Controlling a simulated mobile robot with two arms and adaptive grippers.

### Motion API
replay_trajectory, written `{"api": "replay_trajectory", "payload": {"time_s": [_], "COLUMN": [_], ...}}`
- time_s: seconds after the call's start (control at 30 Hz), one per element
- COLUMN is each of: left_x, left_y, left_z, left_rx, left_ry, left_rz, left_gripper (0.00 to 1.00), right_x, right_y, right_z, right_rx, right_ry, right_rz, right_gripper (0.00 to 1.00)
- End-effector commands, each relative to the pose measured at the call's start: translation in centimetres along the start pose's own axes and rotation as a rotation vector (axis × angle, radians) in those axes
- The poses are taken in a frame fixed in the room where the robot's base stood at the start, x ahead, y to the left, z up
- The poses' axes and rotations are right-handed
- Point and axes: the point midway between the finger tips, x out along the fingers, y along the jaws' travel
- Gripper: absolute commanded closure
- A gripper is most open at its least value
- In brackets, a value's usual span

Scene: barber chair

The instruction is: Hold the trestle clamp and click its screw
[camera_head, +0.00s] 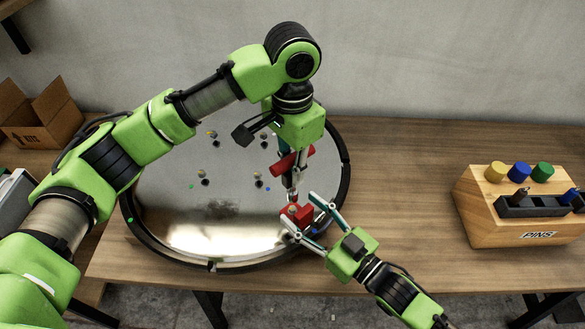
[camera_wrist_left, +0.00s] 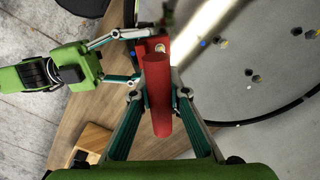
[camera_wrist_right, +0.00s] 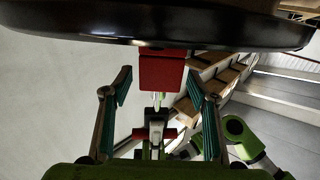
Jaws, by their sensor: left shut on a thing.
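The red clamp (camera_head: 297,213) sits at the near right part of the round mirror plate; it also shows in the left wrist view (camera_wrist_left: 151,47) and right wrist view (camera_wrist_right: 161,70). My left gripper (camera_head: 287,172) points down above it, shut on a red cylindrical handle (camera_wrist_left: 158,95). A slim metal shaft (camera_wrist_right: 156,100) shows between handle and clamp; whether its tip is seated I cannot tell. My right gripper (camera_head: 311,217) is open, its fingers on either side of the clamp. In the right wrist view, gaps show beside the clamp, which lies ahead of the fingertips.
The round mirror plate (camera_head: 160,215) with a black rim lies on the wooden table (camera_head: 400,150) and bears several small pins. A wooden block labelled PINS (camera_head: 490,225) stands at the right. A cardboard box (camera_head: 40,115) is at the left. Between gripper and block the table is clear.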

Motion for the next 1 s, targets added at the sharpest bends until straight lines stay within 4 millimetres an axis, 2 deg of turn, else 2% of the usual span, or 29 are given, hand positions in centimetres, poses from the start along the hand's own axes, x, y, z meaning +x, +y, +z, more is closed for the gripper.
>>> {"api": "replay_trajectory", "payload": {"time_s": [0.27, 0.37, 0.47, 0.8, 1.0], "left_x": [-0.1, -0.1, -0.1, -0.1, -0.1], "left_y": [0.0, 0.0, 0.0, 0.0, 0.0], "left_z": [0.0, 0.0, 0.0, 0.0, 0.0], "left_rx": [0.0, 0.0, 0.0, 0.0, 0.0], "left_ry": [0.001, 0.001, 0.001, 0.001, 0.001], "left_rz": [0.0, 0.0, 0.0, 0.0, 0.0], "left_gripper": [1.0, 1.0, 1.0, 1.0, 1.0], "right_x": [-0.1, -0.8, -2.3, -9.3, -11.5], "right_y": [0.0, 0.0, 0.0, 0.0, 0.0], "right_z": [0.0, 0.1, 0.2, 0.2, 0.1], "right_rx": [0.0, 0.0, 0.001, 0.001, 0.0], "right_ry": [-0.001, -0.002, -0.005, -0.005, -0.002], "right_rz": [0.0, 0.001, 0.0, -0.001, 0.0], "right_gripper": [0.47, 0.47, 0.47, 0.47, 0.47]}}
